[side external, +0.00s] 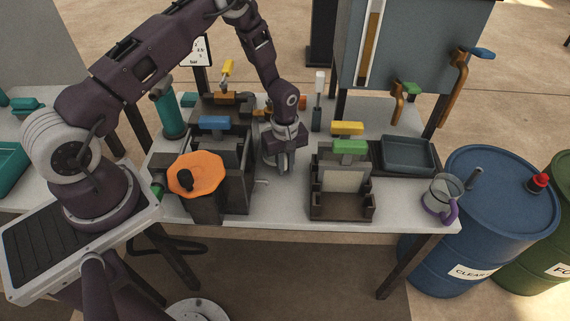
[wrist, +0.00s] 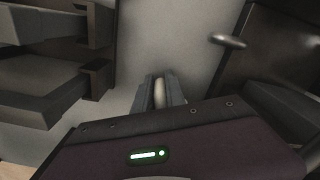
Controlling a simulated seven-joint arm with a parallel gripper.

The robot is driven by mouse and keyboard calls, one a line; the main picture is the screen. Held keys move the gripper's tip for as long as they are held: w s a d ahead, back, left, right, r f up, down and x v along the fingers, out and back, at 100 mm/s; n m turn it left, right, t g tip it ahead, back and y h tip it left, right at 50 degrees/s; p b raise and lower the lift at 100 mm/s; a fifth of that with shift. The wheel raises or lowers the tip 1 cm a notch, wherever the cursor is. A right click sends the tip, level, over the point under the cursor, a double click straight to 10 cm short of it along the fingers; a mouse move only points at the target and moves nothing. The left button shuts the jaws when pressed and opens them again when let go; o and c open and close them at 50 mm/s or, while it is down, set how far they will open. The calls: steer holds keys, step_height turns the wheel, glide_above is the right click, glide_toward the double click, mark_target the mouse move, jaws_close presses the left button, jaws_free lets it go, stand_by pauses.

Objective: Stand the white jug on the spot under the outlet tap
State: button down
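I see no plainly white jug. The only jug I make out is a clear, greyish one (side external: 443,186) with a purple handle, at the right end of the table in the side view. My gripper (side external: 284,168) points down over the middle of the table, well left of that jug. In the wrist view its fingers (wrist: 160,92) are close together with a pale rounded strip between them; I cannot tell if this is a held thing. Two brown taps, one with a green lever (side external: 405,98) and one with a blue lever (side external: 465,75), hang on the grey tank (side external: 425,40).
A dark press with a blue top (side external: 215,123) and an orange lid (side external: 195,174) stand left of my gripper. A dark rack with a green block (side external: 350,147) stands to its right. A dark tray (side external: 408,155) lies behind the jug. A blue barrel (side external: 500,210) stands off the table's right end.

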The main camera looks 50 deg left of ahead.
steer(key=shift+w+d, duration=0.75)
steer(key=shift+w, duration=0.05)
steer(key=c, duration=1.3)
jaws_free()
step_height(320, 180, up, 7)
